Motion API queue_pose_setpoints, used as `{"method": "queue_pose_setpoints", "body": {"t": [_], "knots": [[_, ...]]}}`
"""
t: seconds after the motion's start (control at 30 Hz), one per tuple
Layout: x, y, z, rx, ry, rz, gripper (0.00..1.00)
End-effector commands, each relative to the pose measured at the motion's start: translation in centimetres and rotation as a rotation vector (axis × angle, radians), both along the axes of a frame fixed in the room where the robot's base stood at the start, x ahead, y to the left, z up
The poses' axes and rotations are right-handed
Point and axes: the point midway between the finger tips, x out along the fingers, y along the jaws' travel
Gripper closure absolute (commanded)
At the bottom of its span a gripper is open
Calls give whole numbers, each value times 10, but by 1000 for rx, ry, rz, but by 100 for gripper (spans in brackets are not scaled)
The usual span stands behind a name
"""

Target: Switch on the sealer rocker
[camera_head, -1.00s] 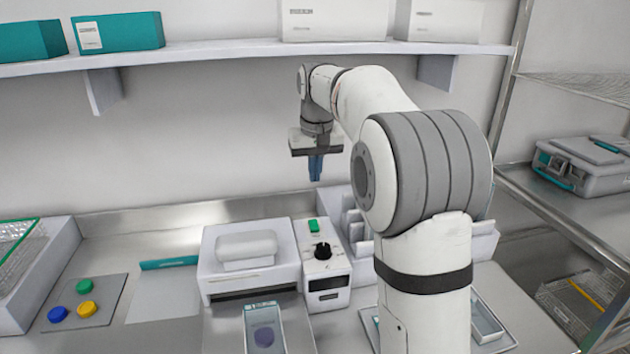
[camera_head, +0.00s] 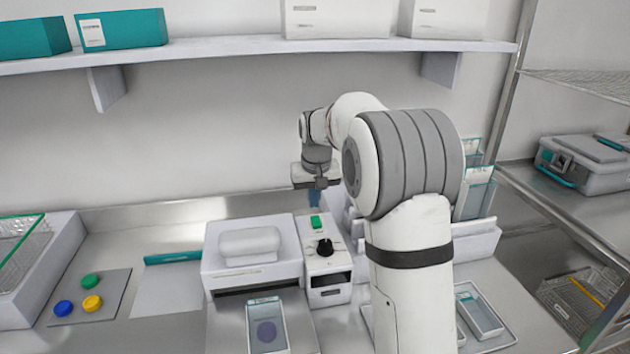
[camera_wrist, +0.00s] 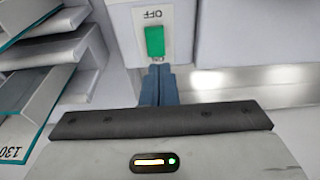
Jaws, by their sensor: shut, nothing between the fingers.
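The sealer (camera_head: 252,258) is a white box with a raised lid, standing on the steel bench, with a control panel (camera_head: 323,270) on its right side. The green rocker (camera_head: 315,222) sits at the back of that panel, above a black knob (camera_head: 324,247). In the wrist view the rocker (camera_wrist: 155,41) shows on a white plate, with "OFF" at one end and partly hidden lettering at the other. In the head view my gripper (camera_head: 315,196) is just behind the rocker.
A pouch (camera_head: 266,326) with a dark disc lies in front of the sealer. A rack with pouches (camera_head: 478,190) stands to the right, partly behind my arm. Coloured caps (camera_head: 92,303) lie on a grey mat at left. A shelf (camera_head: 240,54) runs above.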

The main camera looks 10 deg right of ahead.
Motion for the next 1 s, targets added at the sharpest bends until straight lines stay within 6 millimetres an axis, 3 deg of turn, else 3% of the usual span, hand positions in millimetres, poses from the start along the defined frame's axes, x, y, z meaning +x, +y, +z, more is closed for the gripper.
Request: {"method": "queue_pose_setpoints", "body": {"t": [0.1,0.3,1.0], "knots": [[3,0,-18,0,2,0,100],[7,0,-33,0,0,0,100],[10,0,-41,0,66,0,100]]}}
